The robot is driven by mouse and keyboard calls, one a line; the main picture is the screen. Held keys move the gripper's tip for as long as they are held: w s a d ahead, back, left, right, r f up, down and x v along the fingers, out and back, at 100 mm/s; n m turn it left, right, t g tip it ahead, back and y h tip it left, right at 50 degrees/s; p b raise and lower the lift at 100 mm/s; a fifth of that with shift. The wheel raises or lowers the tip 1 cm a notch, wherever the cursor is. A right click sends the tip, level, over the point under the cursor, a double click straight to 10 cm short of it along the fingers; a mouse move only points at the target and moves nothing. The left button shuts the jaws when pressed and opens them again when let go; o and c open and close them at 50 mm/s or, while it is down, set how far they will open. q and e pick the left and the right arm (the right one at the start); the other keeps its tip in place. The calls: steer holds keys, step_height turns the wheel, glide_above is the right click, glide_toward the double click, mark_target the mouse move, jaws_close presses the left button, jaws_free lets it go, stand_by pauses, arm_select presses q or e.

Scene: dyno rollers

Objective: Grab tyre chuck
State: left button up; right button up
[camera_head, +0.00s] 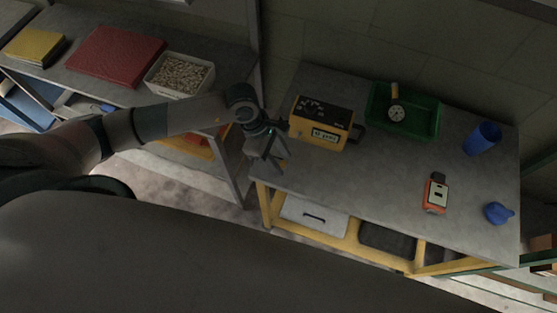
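A small tool with a yellow handle and a round, pale-faced head (396,108) lies in a green tray (432,136) at the back of the right-hand table. It may be the tyre chuck, but it is too small to be sure. My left gripper (269,152) hangs at the left edge of that table, left of a yellow and black device, well apart from the tray. Its fingers are small and dark, and I cannot tell whether they are open. My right gripper is not in view.
The yellow and black device (320,124) with a display stands between my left gripper and the tray. An orange meter (436,194), a blue cup (482,138) and a blue object (497,212) are on the right. The table's (350,180) middle is clear.

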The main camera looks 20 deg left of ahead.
mark_target(281, 161)
arm_select(q)
steer(key=shift+c, duration=0.3)
jaws_close()
steer(key=shift+r, duration=0.2)
steer(key=shift+r+b, duration=0.5)
steer(key=shift+b, duration=0.1)
step_height(281, 161, up, 2)
steer(key=shift+w+r+b, duration=0.1)
steer(key=shift+r+b, duration=0.05)
steer(key=shift+b, duration=0.65)
steer(key=s+d+r+b, duration=0.4)
steer(key=s+d+r, duration=0.2)
steer(key=d, duration=0.3)
steer(key=shift+s+d+r, duration=0.3)
steer(key=shift+d+r, duration=0.1)
steer(key=shift+r, duration=0.3)
